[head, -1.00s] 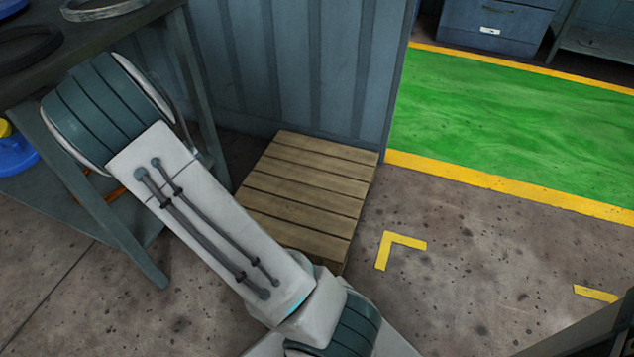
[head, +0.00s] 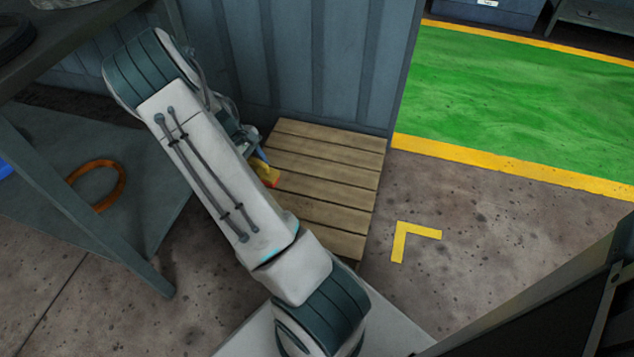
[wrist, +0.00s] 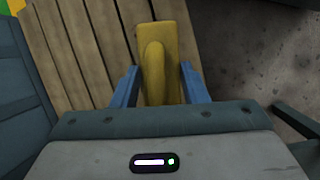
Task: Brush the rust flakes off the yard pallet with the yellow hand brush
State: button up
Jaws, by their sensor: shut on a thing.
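The wooden slatted yard pallet (head: 333,163) lies on the floor against the blue-grey corrugated wall, and its left side is partly hidden by my arm. In the wrist view its slats (wrist: 68,50) show at the upper left. My gripper (wrist: 158,84) is shut on the yellow hand brush (wrist: 165,35), its blue fingers on either side. In the head view the brush (head: 265,171) shows small at the pallet's left edge, partly behind my arm. I cannot tell whether it touches the slats. I make out no rust flakes in either view.
A dark workbench (head: 130,245) with a lower shelf stands at left, an orange ring (head: 121,182) on that shelf. The corrugated wall (head: 310,60) rises behind the pallet. Open concrete with a yellow corner mark (head: 402,240) lies right of the pallet, and a green floor area (head: 510,95) beyond.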

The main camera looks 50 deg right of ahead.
jog(key=s+d+f+n+b, duration=0.1)
jog(key=s+d+f+b, duration=0.1)
jog(key=s+d+f, duration=0.3)
jog(key=s+d+f+n+b, duration=0.1)
jog(key=s+d+f+b, duration=0.2)
jog(key=d+f, duration=0.6)
jog(key=shift+s+f, duration=1.1)
jog(key=shift+s, duration=0.15)
